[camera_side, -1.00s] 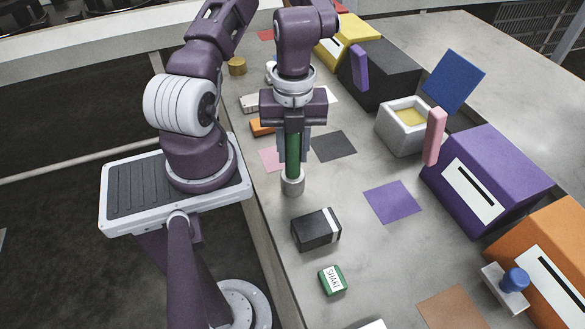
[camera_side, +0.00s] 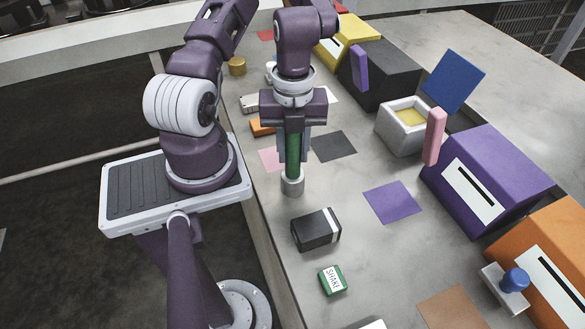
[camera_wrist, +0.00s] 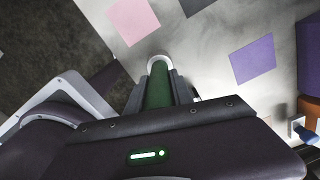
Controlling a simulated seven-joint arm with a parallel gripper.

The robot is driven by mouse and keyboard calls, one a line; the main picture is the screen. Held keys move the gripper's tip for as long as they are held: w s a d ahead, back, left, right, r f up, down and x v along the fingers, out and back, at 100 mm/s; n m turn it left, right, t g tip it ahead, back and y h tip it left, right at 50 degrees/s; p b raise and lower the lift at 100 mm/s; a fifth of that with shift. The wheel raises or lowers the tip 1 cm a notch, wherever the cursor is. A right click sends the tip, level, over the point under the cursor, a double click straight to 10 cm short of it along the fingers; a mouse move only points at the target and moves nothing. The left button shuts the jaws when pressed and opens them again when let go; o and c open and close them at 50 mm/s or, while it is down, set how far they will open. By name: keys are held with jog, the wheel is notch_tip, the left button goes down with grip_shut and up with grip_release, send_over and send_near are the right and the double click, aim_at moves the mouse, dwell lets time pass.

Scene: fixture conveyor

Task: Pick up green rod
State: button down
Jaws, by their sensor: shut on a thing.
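The green rod (camera_side: 292,157) stands upright in a small grey cylindrical holder (camera_side: 292,184) on the table in the side view. My gripper (camera_side: 293,160) points straight down with its fingers on both sides of the rod, shut on it. In the wrist view the rod (camera_wrist: 158,88) shows between the two fingers (camera_wrist: 159,92), with the pale rim of the holder (camera_wrist: 159,61) beyond its far end. The rod's upper end is hidden by the gripper body.
A black box (camera_side: 316,231) with a white stripe and a green-white box (camera_side: 332,280) lie in front. A purple mat (camera_side: 392,202) is at right. Purple (camera_side: 490,180) and orange (camera_side: 550,245) slotted boxes and a grey open box (camera_side: 392,132) stand farther right.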

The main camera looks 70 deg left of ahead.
notch_tip(320, 180, up, 10)
dwell(0.5)
dwell(0.6)
